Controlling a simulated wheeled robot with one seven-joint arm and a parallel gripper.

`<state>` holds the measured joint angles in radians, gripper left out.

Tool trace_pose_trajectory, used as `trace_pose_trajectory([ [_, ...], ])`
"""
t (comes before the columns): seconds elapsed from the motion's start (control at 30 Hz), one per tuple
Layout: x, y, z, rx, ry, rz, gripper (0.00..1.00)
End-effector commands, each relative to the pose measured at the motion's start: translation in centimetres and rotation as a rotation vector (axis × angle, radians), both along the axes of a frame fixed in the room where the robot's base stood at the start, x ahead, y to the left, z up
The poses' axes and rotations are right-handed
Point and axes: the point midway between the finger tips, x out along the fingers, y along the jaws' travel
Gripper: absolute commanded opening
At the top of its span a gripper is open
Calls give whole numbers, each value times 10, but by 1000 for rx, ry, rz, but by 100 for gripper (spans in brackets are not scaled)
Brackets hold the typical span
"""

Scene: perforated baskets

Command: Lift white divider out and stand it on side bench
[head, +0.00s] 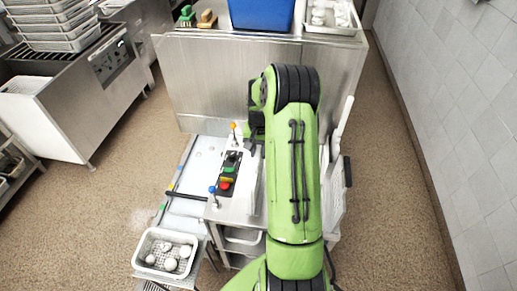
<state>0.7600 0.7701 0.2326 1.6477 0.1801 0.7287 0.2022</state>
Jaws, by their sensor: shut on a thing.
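My gripper (254,142), dark and mostly hidden by my green arm, points down at the left of the arm. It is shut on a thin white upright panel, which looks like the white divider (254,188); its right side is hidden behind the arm. The panel is over or on a metal surface (222,208) beside the button box; I cannot tell whether it touches. A white perforated basket (141,262) holding several pale round items stands at the lower left. I cannot tell which surface is the side bench.
A button box (229,172) with a red button is just left of the panel. White perforated pieces (336,190) stand right of my arm. A steel counter (215,80) with a blue bin (262,14) lies ahead. Floor is free to the right.

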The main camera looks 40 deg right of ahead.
Motion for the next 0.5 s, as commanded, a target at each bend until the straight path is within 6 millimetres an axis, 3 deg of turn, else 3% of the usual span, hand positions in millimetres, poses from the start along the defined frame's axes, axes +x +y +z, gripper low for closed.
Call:
trace_pose_trajectory([
  [0.5,1,0,-2,-5,-1,1,0],
])
